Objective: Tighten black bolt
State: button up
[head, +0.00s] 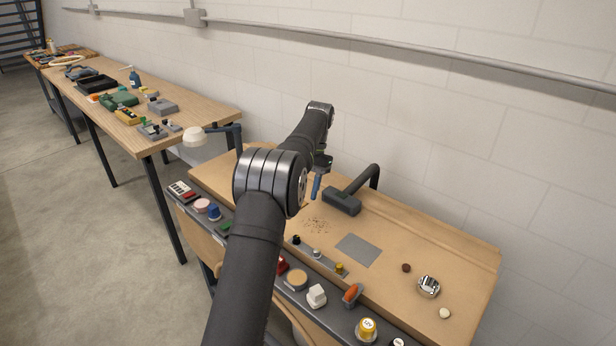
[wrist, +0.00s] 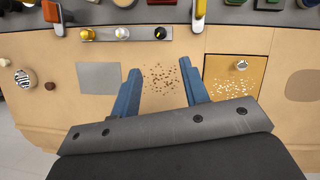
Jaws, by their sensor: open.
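The black bolt (wrist: 160,33) stands at one end of a grey metal strip (wrist: 140,35), beside a silver bolt (wrist: 122,33) and a yellow bolt (wrist: 87,34). In the head view the black bolt (head: 296,240) is at the strip's left end, in front of my arm's far part. My gripper (wrist: 160,68) is open and empty, its two blue fingers apart over the bench. The black bolt lies beyond the fingertips in the wrist view, apart from them. In the head view one blue finger of my gripper (head: 316,187) shows; the rest is hidden by my arm.
The wooden bench (head: 460,275) carries a grey plate (head: 357,250), brown specks (head: 316,225), a dark-headed lamp (head: 342,201) and a silver striped knob (head: 428,286). A dark control panel (head: 335,318) with coloured knobs and levers runs along its front edge.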

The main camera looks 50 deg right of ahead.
aim_at(297, 236)
jog(key=shift+v, duration=1.8)
jog(key=x, duration=1.7)
jog(key=shift+s+a+f, duration=0.1)
jog(key=shift+a+f, duration=0.1)
jog(key=shift+r, duration=0.1)
